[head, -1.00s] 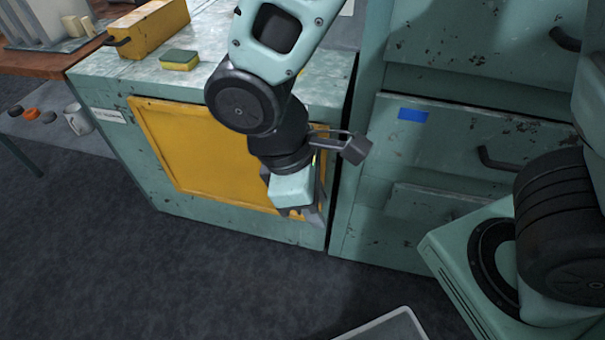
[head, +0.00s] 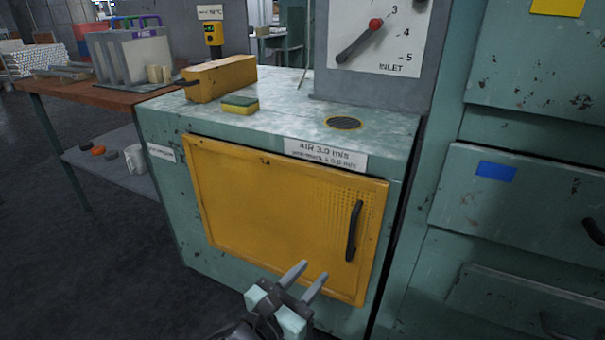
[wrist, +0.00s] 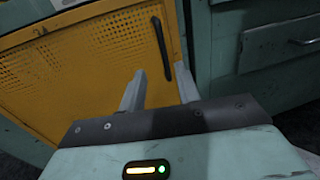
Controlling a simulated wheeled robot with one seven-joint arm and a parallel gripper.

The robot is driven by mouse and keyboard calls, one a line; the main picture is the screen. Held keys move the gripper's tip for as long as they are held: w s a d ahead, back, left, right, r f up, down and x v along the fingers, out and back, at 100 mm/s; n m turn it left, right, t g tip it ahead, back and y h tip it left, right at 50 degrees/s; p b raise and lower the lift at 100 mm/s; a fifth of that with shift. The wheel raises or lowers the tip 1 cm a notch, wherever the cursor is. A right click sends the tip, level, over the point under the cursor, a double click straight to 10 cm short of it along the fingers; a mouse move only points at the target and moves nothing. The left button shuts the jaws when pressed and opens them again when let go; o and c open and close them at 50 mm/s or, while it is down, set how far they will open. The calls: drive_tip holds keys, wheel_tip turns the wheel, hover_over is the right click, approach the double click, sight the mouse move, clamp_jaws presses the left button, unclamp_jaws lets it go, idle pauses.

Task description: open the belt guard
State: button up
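The belt guard is a yellow panel (head: 275,215) on the front of the green cabinet, with a perforated area and a black vertical handle (head: 353,231) near its right edge. The panel looks closed, flush with the cabinet front. My gripper (head: 304,278) is open and empty, in front of and below the handle, to its left. In the wrist view the yellow panel (wrist: 85,60) fills the left and middle. The handle (wrist: 159,48) shows there beyond and between my two fingers (wrist: 160,90), apart from them.
A sponge (head: 240,104), a yellow box (head: 218,79) and a round vent (head: 343,123) are on the cabinet top. A grey inlet panel (head: 378,60) stands behind. Green drawers (head: 515,205) adjoin on the right. The floor (head: 110,255) at left is clear.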

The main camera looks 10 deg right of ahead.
sight(351, 230)
drive_tip(key=b+x, duration=0.2)
drive_tip(key=x, duration=1.5)
drive_tip(key=shift+c, duration=0.3)
drive_tip(key=shift+s, duration=0.1)
clamp_jaws()
